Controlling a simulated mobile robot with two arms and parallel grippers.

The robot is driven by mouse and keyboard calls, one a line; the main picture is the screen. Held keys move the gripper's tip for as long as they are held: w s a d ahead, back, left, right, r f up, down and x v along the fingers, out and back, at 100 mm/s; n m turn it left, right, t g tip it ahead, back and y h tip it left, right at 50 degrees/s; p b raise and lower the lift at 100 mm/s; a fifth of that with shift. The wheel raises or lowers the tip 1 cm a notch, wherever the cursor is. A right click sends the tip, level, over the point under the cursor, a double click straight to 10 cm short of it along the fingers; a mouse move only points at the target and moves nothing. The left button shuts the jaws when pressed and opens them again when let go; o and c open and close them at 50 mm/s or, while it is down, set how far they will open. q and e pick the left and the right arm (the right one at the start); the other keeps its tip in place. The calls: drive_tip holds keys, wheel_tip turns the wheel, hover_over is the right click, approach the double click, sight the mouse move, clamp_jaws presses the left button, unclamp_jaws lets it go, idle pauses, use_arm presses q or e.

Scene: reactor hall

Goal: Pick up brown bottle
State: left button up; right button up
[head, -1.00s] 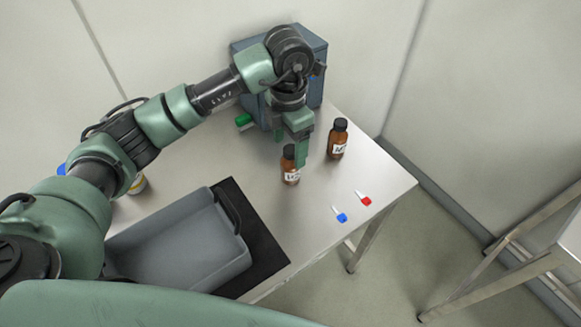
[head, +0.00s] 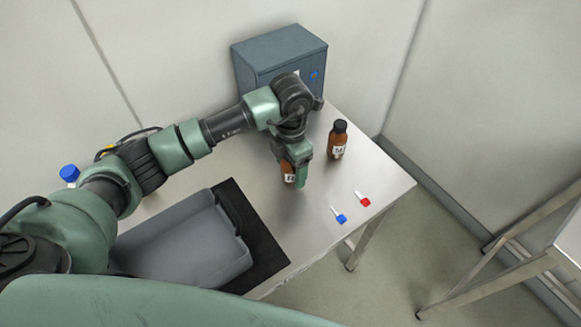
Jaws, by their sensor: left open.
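Two brown bottles with black caps and white labels stand on the steel table. The nearer brown bottle (head: 288,175) is largely hidden by my left gripper (head: 295,168), with its side and label showing at the left of the fingers. The gripper points down over it and is open, its fingers at the bottle's upper part; I cannot tell whether they touch it. The other brown bottle (head: 338,140) stands upright and clear to the right. My right gripper is not in view.
A grey tray (head: 243,262) lies on a black mat (head: 267,252) at the front left. A blue-grey cabinet (head: 279,50) stands at the back. Small blue (head: 341,218) and red (head: 362,199) capped items lie near the right edge. A blue cap (head: 69,172) shows behind my arm.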

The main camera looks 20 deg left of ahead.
use_arm(q)
clamp_jaws()
